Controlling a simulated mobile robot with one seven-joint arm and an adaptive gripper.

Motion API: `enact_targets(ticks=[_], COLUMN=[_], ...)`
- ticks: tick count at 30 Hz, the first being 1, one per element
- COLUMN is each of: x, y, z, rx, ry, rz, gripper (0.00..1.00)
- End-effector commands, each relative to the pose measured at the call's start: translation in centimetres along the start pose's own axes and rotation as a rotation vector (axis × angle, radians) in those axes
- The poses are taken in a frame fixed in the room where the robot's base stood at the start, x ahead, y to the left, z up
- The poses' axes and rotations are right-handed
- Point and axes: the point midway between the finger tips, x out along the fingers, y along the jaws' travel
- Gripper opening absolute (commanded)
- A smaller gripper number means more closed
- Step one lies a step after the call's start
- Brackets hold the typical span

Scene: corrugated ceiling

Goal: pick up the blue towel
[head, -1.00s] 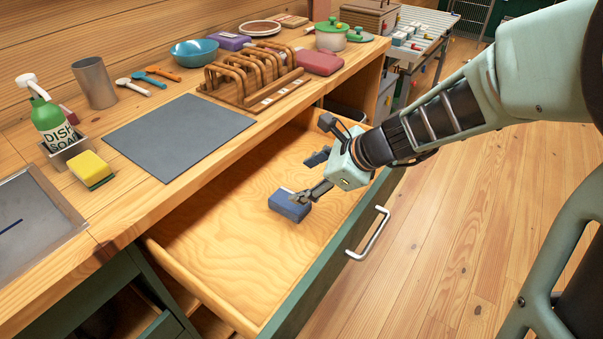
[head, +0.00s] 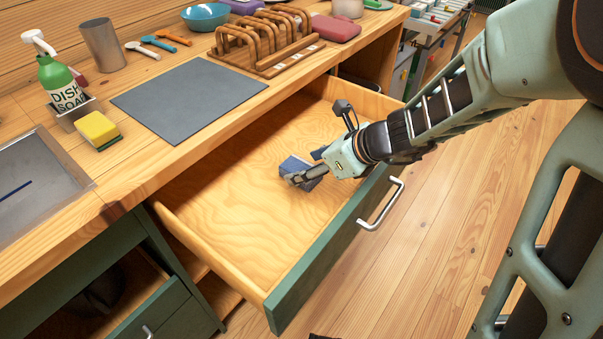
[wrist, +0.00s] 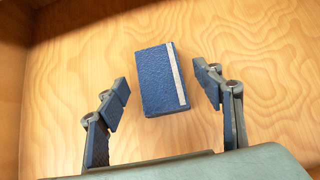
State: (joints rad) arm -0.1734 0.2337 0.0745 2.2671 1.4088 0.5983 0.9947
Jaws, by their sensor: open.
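The blue towel (wrist: 155,80) is a small folded block with a pale stripe along one side. It lies on the floor of the open drawer (head: 235,205). In the wrist view my gripper (wrist: 166,92) is open, with one finger on each side of the towel and a gap to it on both sides. In the head view my gripper (head: 310,168) reaches into the drawer from the right. Its fingers partly hide the towel (head: 296,164) there.
The drawer's green front with a silver handle (head: 381,205) stands on the right. The counter behind holds a grey mat (head: 188,98), a wooden rack (head: 265,42), a soap bottle (head: 60,80) and a yellow sponge (head: 98,130). The drawer floor around the towel is clear.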

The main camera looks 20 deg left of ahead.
Motion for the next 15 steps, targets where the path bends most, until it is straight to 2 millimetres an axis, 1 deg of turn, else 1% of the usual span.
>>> enact_targets(ticks=[1, 4, 6, 11, 12, 15], x=[1.2, 2.5, 2.8, 2.6, 2.6, 2.6], y=[0.2, 0.2, 0.1, 0.1, 0.1, 0.1], z=[-0.3, -0.2, -0.1, 0.0, 0.0, 0.0], rx=[-0.001, -0.001, 0.0, 0.0, 0.0, 0.0], ry=[0.001, 0.001, 0.001, 0.0, 0.0, 0.0], rz=[0.002, 0.003, 0.001, 0.0, 0.0, 0.0], gripper=[0.61, 0.61, 0.61, 0.61, 0.6, 0.49])
